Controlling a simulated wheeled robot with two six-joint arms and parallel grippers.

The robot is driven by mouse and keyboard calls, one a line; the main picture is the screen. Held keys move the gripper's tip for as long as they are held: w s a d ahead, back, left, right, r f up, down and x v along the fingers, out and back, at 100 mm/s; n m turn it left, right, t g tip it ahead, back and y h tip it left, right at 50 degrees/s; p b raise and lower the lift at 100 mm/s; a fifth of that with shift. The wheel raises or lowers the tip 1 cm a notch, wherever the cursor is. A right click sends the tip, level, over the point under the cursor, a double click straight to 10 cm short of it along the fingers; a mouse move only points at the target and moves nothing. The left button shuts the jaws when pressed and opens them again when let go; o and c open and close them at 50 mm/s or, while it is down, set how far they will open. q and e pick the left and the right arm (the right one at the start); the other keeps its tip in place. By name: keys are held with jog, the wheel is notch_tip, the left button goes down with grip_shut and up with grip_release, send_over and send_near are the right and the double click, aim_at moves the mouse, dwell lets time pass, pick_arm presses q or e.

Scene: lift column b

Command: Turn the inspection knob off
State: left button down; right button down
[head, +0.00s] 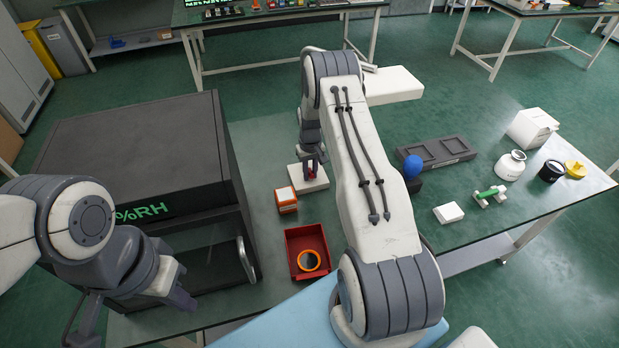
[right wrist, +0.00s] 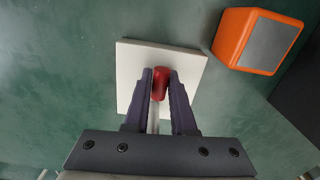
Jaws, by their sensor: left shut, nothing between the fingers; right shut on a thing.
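A red knob (right wrist: 160,82) stands on a square white base plate (right wrist: 131,65) in the right wrist view. A pale bar runs from the red part toward my palm. My right gripper (right wrist: 161,75) is shut on the red knob, with one finger on each side. In the head view the white plate (head: 318,185) lies on the table, with my right gripper (head: 311,165) over it; the knob is mostly hidden there. My left gripper (head: 186,302) is shut and empty at the lower left, in front of the dark box. Any on/off marking is not legible.
An orange block with a grey top (right wrist: 267,42) sits close beside the plate. A red tray (head: 292,246) holding an orange ring is nearer me. A large black box with a %RH display (head: 130,140) stands left. A grey tray, blue ball and jars occupy the right.

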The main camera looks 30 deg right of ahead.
aim_at(310, 171)
jog(key=n+b, duration=0.2)
jog(key=n, duration=0.1)
jog(key=shift+f+n, duration=0.1)
jog(key=shift+n, duration=0.2)
jog(key=shift+n+b, duration=0.45)
jog(key=shift+n, duration=0.75)
jog(key=c, duration=0.5)
grip_release()
jog(key=shift+w, duration=0.1)
jog(key=shift+r, duration=0.2)
notch_tip(310, 171, up, 10)
jog(key=shift+r+b, duration=0.2)
jog(key=shift+b, duration=0.85)
